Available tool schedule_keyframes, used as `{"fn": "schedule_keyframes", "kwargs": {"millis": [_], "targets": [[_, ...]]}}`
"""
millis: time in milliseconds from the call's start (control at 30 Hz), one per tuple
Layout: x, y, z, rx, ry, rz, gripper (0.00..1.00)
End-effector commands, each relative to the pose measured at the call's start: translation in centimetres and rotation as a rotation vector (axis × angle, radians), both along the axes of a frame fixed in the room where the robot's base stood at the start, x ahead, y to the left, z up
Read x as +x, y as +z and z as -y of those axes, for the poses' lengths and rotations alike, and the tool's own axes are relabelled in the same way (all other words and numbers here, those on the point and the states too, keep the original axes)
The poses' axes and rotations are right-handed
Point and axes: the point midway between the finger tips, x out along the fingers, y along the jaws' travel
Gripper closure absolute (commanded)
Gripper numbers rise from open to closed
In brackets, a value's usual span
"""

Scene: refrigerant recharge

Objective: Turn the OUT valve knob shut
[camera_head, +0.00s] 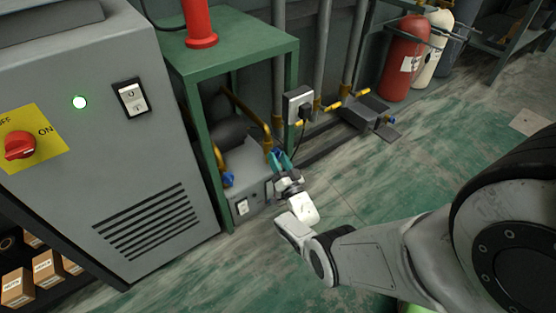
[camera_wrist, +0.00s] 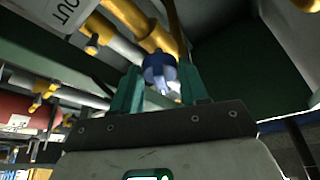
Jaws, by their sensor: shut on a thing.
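In the wrist view, a blue valve knob (camera_wrist: 160,70) sits on a brass pipe fitting (camera_wrist: 135,18). My gripper (camera_wrist: 158,88) has its two green fingers closed on either side of this knob. A white label reading OUT (camera_wrist: 66,12) shows at the upper left of the wrist view. In the head view, my gripper (camera_head: 278,160) is at the brass pipe (camera_head: 266,135) beside the grey unit under the green stand. The knob between the fingers is mostly hidden there. Another blue knob (camera_head: 228,179) shows to the left on the same unit.
The green stand (camera_head: 250,48) frames the unit, with a post on the left and a red cylinder (camera_head: 200,22) on top. A grey cabinet (camera_head: 120,130) stands left. A wall socket (camera_head: 298,105) with a plugged cord is close by. Open green floor (camera_head: 350,190) lies right.

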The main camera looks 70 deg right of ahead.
Motion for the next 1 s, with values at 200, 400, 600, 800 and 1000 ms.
{"fn": "schedule_keyframes", "kwargs": {"millis": [200,400,600,800,1000], "targets": [[-0.04,-0.1,0.19,-0.092,-0.002,-0.06,0.87],[0.05,-0.03,0.18,-0.152,0.001,-0.094,0.87],[0.25,0.1,0.14,-0.204,0.006,-0.122,0.87],[0.39,0.27,0.16,-0.247,0.008,-0.143,0.87],[0.34,0.24,0.19,-0.277,0.009,-0.163,0.87]]}}
